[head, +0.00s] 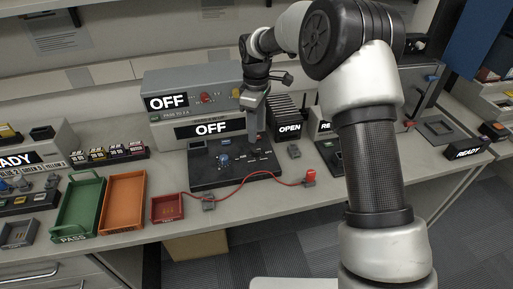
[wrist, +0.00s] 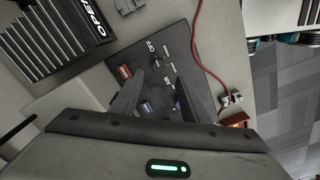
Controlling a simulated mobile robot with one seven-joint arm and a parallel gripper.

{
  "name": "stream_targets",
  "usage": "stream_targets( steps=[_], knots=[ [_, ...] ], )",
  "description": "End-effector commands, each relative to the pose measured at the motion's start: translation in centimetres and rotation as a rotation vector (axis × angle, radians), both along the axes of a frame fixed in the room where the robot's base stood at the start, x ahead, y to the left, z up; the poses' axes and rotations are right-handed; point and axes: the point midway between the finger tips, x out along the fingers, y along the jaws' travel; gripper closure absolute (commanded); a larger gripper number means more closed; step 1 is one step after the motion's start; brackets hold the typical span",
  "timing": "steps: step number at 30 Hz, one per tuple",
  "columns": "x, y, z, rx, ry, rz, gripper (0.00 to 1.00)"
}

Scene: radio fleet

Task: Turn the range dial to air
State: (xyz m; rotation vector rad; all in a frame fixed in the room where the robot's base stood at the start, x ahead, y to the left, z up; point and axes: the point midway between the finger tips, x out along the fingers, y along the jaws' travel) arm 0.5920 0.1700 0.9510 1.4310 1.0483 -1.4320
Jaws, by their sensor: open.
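A black panel (head: 205,178) lies flat on the bench, with a blue knob (head: 224,160) and small dark controls on it. In the wrist view the black panel (wrist: 205,75) carries white lettering, including OFF and what looks like AIR. A small dark dial (wrist: 157,62) sits near the OFF lettering; its pointer setting is too small to read. My gripper (wrist: 159,82) is open over the panel, its two fingers apart with nothing between them. In the head view my gripper (head: 254,135) points down above the panel's right part and partly hides it.
A red cable (head: 245,183) runs along the panel's front to a red plug (head: 310,177). Grey boxes with OFF signs (head: 210,128) stand behind the panel. Green (head: 63,222), orange (head: 105,222) and red (head: 155,213) trays sit left. A ribbed OPEN unit (head: 290,128) stands right.

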Motion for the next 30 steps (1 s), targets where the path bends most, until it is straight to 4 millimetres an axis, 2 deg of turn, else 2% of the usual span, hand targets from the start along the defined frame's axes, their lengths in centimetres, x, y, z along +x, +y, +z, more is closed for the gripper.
stream_targets(
  steps=[1, 6, 12, 18, 25, 30],
  knots=[
    [0.0, 0.0, -1.3, -0.001, 0.003, 0.0, 0.58],
    [0.0, 0.0, -4.8, -0.001, 0.003, -0.002, 0.58],
    [0.0, 0.0, -7.4, -0.001, 0.001, -0.002, 0.58],
    [0.0, 0.0, -8.3, 0.001, -0.001, -0.002, 0.58],
    [0.0, 0.0, -8.3, 0.0, -0.001, -0.002, 0.58],
    [0.0, 0.0, -8.3, 0.0, -0.001, -0.002, 0.87]
  ],
)
